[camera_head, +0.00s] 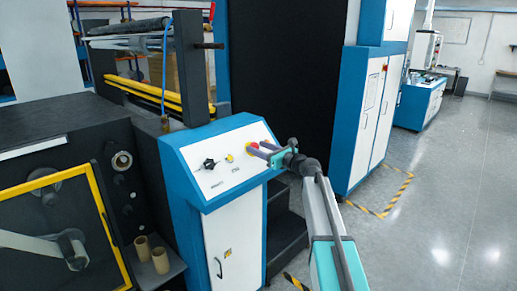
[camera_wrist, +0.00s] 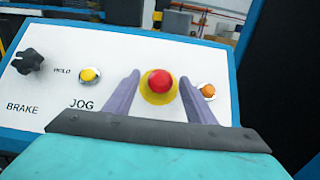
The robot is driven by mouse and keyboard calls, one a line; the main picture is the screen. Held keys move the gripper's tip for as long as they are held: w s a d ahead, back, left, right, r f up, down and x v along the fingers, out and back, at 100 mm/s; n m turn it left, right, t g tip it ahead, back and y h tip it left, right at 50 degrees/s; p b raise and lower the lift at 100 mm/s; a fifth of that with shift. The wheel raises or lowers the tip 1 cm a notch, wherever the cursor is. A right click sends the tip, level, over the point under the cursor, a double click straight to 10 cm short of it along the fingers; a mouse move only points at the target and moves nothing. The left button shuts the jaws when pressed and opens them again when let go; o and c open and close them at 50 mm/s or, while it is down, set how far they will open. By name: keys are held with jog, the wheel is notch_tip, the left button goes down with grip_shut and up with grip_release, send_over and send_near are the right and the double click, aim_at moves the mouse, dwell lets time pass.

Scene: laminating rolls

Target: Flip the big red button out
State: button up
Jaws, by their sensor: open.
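The big red button (camera_wrist: 160,82) sits on a yellow round base on the white sloped face of the control panel (camera_wrist: 110,48). In the head view the red button (camera_head: 254,145) shows partly behind my gripper (camera_head: 262,153). In the wrist view my gripper (camera_wrist: 160,98) is open, with one purple finger on each side of the button in the picture. The button appears between the fingertips. I cannot tell whether the fingers touch it or how far they are from it. Nothing is held.
A yellow button (camera_wrist: 89,75), an orange button (camera_wrist: 208,91) and a black knob (camera_wrist: 28,61) share the panel. A blue-and-white cabinet (camera_head: 361,120) stands to the right. A dark machine (camera_head: 75,150) stands to the left. Grey floor (camera_head: 440,190) is open at the right.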

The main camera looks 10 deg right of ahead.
grip_shut()
jog(key=shift+s+d+r, duration=0.25)
jog(key=shift+s+r, duration=0.1)
jog(key=shift+c, duration=1)
grip_release()
jog(key=shift+o, duration=1)
jog(key=shift+s+r, duration=0.1)
